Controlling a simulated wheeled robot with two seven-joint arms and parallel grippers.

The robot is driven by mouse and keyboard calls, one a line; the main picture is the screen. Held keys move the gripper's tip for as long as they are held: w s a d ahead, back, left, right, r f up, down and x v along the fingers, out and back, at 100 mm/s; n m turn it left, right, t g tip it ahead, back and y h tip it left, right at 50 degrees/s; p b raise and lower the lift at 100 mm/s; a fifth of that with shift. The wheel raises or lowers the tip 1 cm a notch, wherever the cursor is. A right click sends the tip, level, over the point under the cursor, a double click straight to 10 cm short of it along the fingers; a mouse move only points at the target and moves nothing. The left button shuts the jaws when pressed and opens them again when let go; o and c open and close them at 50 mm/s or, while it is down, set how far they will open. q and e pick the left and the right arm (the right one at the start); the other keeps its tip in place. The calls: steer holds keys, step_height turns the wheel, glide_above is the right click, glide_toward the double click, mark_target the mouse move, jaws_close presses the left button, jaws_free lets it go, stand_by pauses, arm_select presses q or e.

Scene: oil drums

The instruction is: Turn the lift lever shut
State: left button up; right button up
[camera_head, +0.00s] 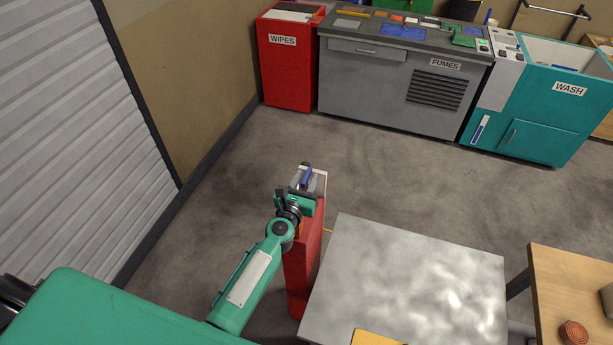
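A tall red post or cabinet (303,268) with a pale top stands beside the grey table. A small blue handle (308,173) shows at its top and looks like the lift lever. My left gripper (304,184) is over the post's top, with its fingers at the blue handle, one on either side as far as I can see. The fingers are small and dark here, so I cannot tell whether they grip it. The gripper and wrist hide part of the post's top and the lever's base. My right gripper is not in view.
A grey mottled table (400,275) stands right of the post, with a wooden table (565,290) further right. A red WIPES cabinet (288,70), a grey FUMES bench (385,85) and a teal WASH unit (530,120) line the back. The middle floor is clear.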

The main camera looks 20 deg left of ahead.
arm_select(q)
steer(key=shift+w, duration=0.65)
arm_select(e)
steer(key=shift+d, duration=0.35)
arm_select(q)
jaws_close()
